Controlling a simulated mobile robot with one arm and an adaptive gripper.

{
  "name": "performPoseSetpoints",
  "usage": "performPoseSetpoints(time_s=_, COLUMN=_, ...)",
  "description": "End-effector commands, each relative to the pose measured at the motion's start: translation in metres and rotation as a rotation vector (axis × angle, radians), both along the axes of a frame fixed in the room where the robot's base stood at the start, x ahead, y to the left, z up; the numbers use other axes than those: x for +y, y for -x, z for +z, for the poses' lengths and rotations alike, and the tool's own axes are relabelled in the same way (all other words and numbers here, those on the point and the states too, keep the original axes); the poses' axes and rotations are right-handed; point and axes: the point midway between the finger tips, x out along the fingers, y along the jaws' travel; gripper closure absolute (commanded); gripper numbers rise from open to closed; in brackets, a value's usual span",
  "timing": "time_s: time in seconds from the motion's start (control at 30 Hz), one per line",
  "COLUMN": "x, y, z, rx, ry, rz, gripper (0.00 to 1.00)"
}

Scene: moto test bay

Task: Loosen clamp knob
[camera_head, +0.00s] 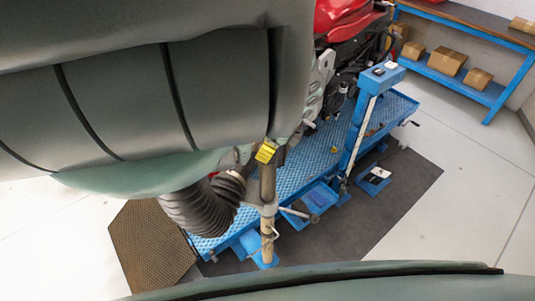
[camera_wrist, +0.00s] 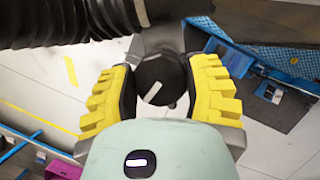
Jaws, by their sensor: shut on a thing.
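The clamp knob (camera_wrist: 158,78) is round and black with a white stripe on its face, in the middle of the wrist view. The two yellow ribbed fingers of my gripper (camera_wrist: 162,90) sit on its left and right sides, shut on it. In the head view, a yellow part of my gripper (camera_head: 265,152) shows beside the upright pole (camera_head: 267,188). The knob cannot be made out there. A black corrugated hose (camera_head: 203,207) hangs left of the pole, and it also crosses the top left of the wrist view (camera_wrist: 60,22).
A blue lift platform (camera_head: 318,160) carries a red motorcycle (camera_head: 345,22). A blue post (camera_head: 360,125) stands on the platform's right side. A blue workbench (camera_head: 487,95) with cardboard boxes is at the back right. The pale floor (camera_head: 440,225) at the right is clear.

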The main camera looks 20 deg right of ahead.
Motion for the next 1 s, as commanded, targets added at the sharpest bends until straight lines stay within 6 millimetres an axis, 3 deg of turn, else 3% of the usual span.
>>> performPoseSetpoints(time_s=1.0, x=-0.0006, y=-0.0015, z=-0.0065, rx=-0.001, ry=0.007, rz=0.941, gripper=0.85)
